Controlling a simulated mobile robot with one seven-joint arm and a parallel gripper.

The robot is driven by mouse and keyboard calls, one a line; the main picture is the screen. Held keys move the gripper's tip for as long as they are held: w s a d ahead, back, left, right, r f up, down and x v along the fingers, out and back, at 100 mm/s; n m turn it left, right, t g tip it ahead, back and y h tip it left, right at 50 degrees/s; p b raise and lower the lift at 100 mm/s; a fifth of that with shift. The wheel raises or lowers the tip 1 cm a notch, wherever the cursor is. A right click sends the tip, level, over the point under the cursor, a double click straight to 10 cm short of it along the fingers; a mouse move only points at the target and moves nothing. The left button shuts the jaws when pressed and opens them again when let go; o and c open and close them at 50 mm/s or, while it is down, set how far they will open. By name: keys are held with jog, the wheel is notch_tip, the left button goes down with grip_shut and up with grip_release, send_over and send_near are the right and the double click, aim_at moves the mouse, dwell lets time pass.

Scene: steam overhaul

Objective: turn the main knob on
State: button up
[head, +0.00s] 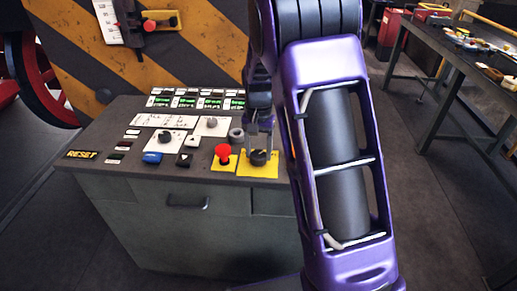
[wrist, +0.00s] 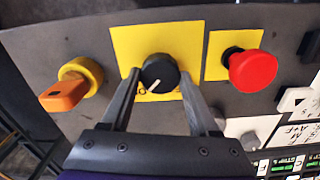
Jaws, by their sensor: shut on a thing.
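The main knob (head: 258,158) is a round black knob on a yellow plate near the right front of the console top. In the wrist view the knob (wrist: 159,70) sits between my fingers, with its white pointer line toward the lower left, near a small "O" mark on the yellow plate (wrist: 187,40). My gripper (head: 261,147) reaches down from above onto the knob. In the wrist view my gripper (wrist: 159,76) has one finger at each side of the knob and is shut on it. My arm hides the console's right end in the head view.
A red mushroom button (head: 223,152) stands close left of the knob. An orange handle (wrist: 65,95) on a yellow ring stands on the knob's other side. Several switches and green displays (head: 210,104) fill the console (head: 105,170). A workbench (head: 455,75) stands at right.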

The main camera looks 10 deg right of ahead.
aim_at(259, 154)
jog(key=shift+m, duration=0.3)
jog(key=o, duration=1.4)
jog(key=shift+c, duration=0.2)
notch_tip(259, 154, up, 18)
jog(key=p, duration=0.1)
jog(key=shift+f+p, duration=0.25)
jog(key=shift+p, duration=0.05)
